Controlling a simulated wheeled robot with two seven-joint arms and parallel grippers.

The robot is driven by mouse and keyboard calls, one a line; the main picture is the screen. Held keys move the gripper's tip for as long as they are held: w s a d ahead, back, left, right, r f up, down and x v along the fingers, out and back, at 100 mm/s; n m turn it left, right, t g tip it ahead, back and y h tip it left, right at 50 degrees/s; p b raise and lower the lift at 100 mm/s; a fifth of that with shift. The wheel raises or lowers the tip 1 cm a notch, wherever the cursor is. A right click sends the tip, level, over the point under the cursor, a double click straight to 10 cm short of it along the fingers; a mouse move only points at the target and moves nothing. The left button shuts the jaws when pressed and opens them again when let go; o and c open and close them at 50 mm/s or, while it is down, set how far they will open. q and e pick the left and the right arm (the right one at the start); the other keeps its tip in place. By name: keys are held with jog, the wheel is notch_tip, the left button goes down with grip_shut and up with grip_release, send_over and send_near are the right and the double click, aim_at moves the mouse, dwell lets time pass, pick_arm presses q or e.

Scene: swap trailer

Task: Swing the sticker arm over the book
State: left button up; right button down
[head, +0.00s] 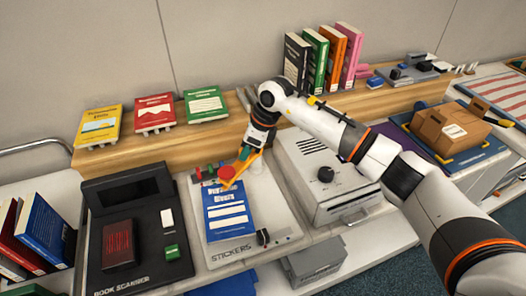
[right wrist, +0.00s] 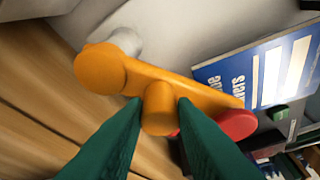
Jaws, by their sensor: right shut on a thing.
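The orange sticker arm (head: 243,166) is on the stickers station, and its pivot (right wrist: 100,66) shows in the right wrist view. The arm's tip overlaps the book's top edge in the head view; contact cannot be told. My right gripper (head: 252,150) is shut on the arm's orange knob (right wrist: 160,108), its green fingers either side. My left gripper is not in view.
A black book scanner (head: 135,235) stands left of the station and a grey machine with a black knob (head: 326,175) right of it. Several books (head: 155,115) stand on the wooden shelf behind. A cardboard box (head: 450,130) is at the right.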

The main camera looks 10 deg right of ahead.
jog(key=shift+w, duration=0.1)
jog(key=shift+r, duration=0.1)
dwell(0.3)
jog(key=c, duration=1.2)
grip_release()
jog(key=b+v, duration=0.3)
jog(key=v, duration=0.9)
